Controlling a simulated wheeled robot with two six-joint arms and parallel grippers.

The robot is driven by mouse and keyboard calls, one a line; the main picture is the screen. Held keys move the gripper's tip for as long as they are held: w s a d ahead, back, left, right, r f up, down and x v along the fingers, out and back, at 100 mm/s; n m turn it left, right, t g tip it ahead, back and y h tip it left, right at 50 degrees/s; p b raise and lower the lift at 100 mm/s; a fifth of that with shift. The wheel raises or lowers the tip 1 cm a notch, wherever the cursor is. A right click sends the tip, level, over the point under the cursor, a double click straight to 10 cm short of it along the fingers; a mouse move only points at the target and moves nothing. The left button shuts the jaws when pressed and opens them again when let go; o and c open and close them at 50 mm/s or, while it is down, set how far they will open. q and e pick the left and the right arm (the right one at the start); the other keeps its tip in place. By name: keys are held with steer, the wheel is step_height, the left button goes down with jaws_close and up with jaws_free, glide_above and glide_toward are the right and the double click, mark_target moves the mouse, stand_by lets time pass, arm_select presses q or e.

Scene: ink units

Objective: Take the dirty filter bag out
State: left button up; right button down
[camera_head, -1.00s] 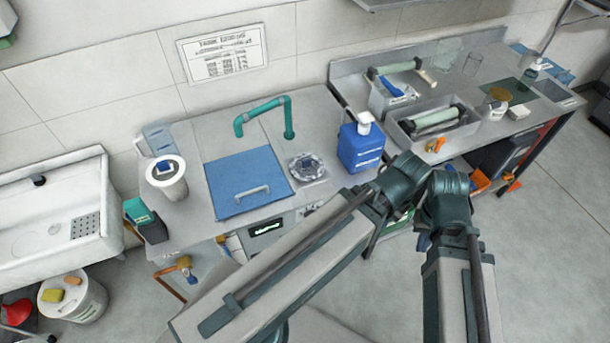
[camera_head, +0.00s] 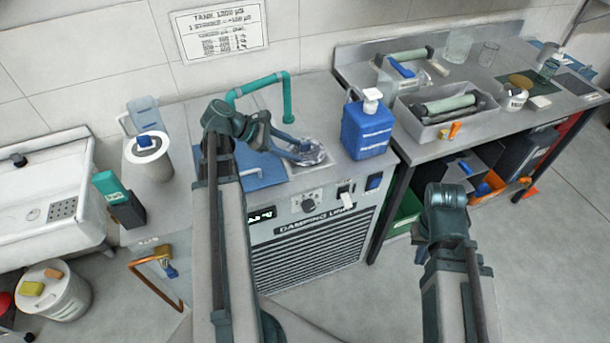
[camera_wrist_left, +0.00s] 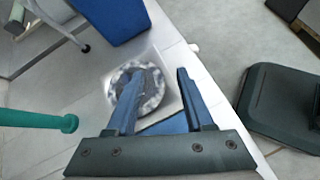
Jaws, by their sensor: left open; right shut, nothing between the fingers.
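The filter bag (camera_head: 312,156), a round, grey, mottled thing, sits in a square recess in the counter beside the blue lid. In the left wrist view the bag (camera_wrist_left: 153,88) shows between and behind my fingers. My left gripper (camera_head: 296,147) is open over it; in the wrist view its blue fingers (camera_wrist_left: 158,92) are apart, the left one overlapping the bag in the picture. I cannot tell whether they touch it. My right gripper (camera_head: 418,235) is mostly hidden by its arm, low in front of the side bench, shut and empty.
A blue jug (camera_head: 367,128) stands just right of the recess and a teal pipe (camera_head: 287,95) arches behind it. A grey tray (camera_head: 420,117) lies on the right bench.

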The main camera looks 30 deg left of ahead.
mark_target(306, 161)
arm_select(q)
steer(key=a+n+t, duration=0.1)
steer(key=a, duration=0.2)
steer(key=s+a+n+t+b, duration=0.1)
steer(key=a+n, duration=0.1)
steer(key=a, duration=0.1)
steer(key=s+a+r+n+t, duration=0.1)
steer(key=a+n, duration=0.1)
steer(key=a, duration=0.1)
steer(key=shift+s+a+b, duration=0.1)
steer(key=shift+s+b, duration=0.1)
steer(key=shift+b, duration=0.15)
steer(key=b+x, duration=0.3)
steer(key=x, duration=0.4)
steer(key=shift+w+f+b, duration=0.2)
steer(key=shift+w+b, duration=0.1)
steer(key=shift+w+d, duration=0.35)
steer(key=shift+d, duration=0.1)
steer(key=shift+b+x, duration=1.2)
steer(key=shift+x, duration=1.5)
arm_select(e)
step_height(306, 161, down, 9)
steer(key=shift+w+r, duration=0.15)
steer(key=shift+r, duration=0.05)
arm_select(q)
steer(key=shift+a, duration=0.1)
jaws_close()
